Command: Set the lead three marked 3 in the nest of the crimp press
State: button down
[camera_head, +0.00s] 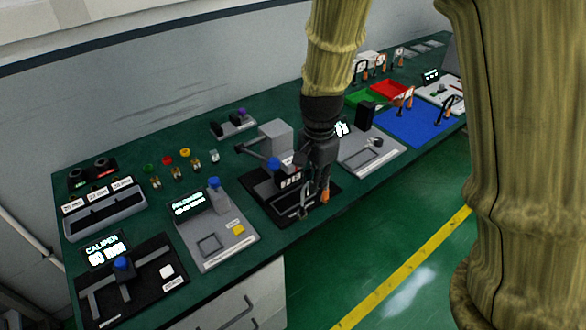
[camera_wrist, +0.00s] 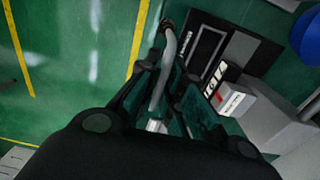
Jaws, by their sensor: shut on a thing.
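My gripper (camera_head: 318,178) is shut on a lead (camera_head: 325,194), which has a dark arched cable and an orange end, at the front of the crimp press. In the wrist view the lead (camera_wrist: 168,60) shows as a grey curved cable between the fingers (camera_wrist: 165,95); its number mark cannot be read. The crimp press has a black base (camera_head: 278,206), a grey body and a blue-knobbed lever (camera_head: 273,163). The wrist view shows its grey body (camera_wrist: 270,115) and blue knob (camera_wrist: 305,35). The nest is largely hidden by my gripper, and I cannot tell whether the lead touches it.
Left of the press stand a grey station with a yellow pad (camera_head: 238,230) and a caliper station (camera_head: 166,271). To the right are a grey device (camera_head: 372,142), a blue mat (camera_head: 408,128) with leads, and red (camera_head: 388,89) and green trays. Open floor lies in front.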

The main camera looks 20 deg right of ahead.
jog(key=w+a+f+p, duration=0.2)
jog(key=w+f+p, duration=0.2)
jog(key=w, duration=0.5)
jog(key=shift+w+a+f, duration=0.2)
jog(key=shift+w+a, duration=0.05)
jog(key=shift+a, duration=0.1)
jog(key=shift+f, duration=0.65)
jog(key=c, duration=1.6)
grip_release()
jog(key=shift+o, duration=0.2)
notch_tip(320, 180, up, 13)
jog(key=b, duration=0.3)
jog(key=shift+r, duration=0.15)
